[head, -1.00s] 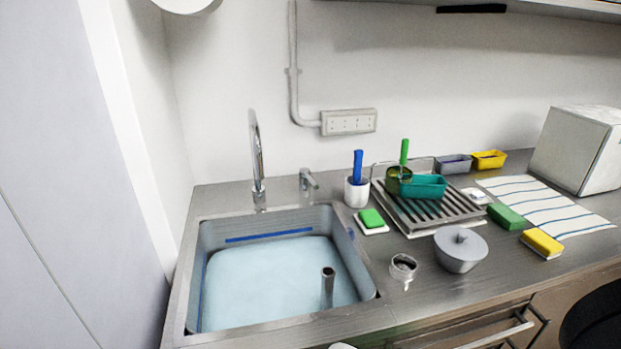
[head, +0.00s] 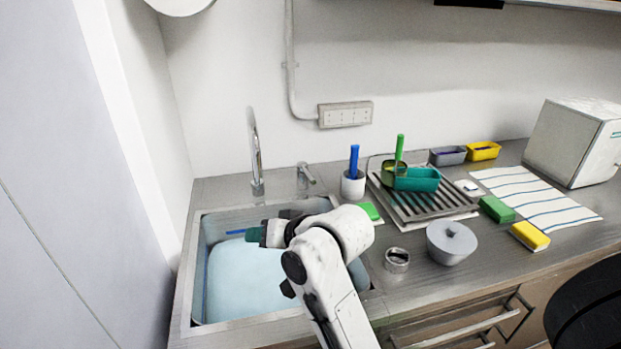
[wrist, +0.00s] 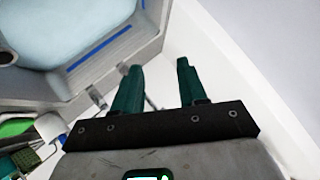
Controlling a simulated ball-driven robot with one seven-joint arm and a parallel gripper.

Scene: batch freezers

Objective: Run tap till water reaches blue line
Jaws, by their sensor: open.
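The sink (head: 186,290) holds pale blue water (head: 235,280). A short piece of the blue line (head: 236,232) shows on its back wall, above the water surface. In the wrist view the blue line (wrist: 90,53) also lies clear of the water (wrist: 65,22), with bare wall between. The tall chrome tap (head: 256,155) stands behind the sink; I see no stream from it. A small chrome lever fitting (head: 305,175) stands to its right. My gripper (wrist: 158,66) is open and empty, its teal fingers apart. In the head view my arm hides much of the sink.
A wall (head: 180,120) closes off the left side.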

